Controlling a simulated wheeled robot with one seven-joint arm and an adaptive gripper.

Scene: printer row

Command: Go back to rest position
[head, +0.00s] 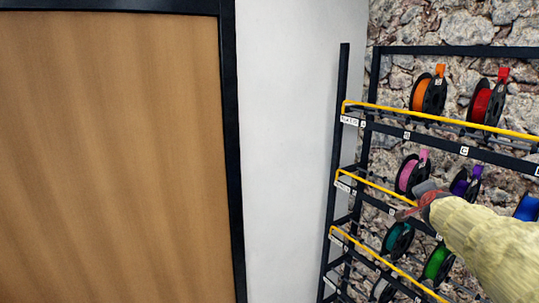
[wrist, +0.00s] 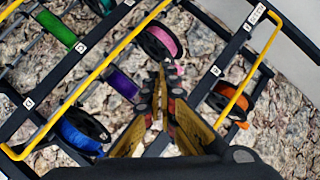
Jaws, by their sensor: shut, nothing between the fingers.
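My gripper (head: 412,212) reaches in from the lower right of the head view, in front of the middle shelf of a spool rack. In the wrist view my gripper (wrist: 161,68) points toward the rack, its two fingers together with nothing between them. A pink spool (head: 408,176) sits on the middle shelf just above and left of the fingertips. The pink spool also shows in the wrist view (wrist: 162,40), beyond the fingertips. A purple spool (head: 461,187) stands to its right, partly hidden by my arm. I cannot tell whether the gripper touches the rack.
The dark rack (head: 344,100) has yellow rails (head: 440,119) along its shelf fronts. Orange (head: 423,96), red (head: 482,104), teal (head: 393,239) and green (head: 436,262) spools sit on it. A stone wall is behind. A white wall (head: 288,120) and brown framed panel (head: 110,150) fill the left.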

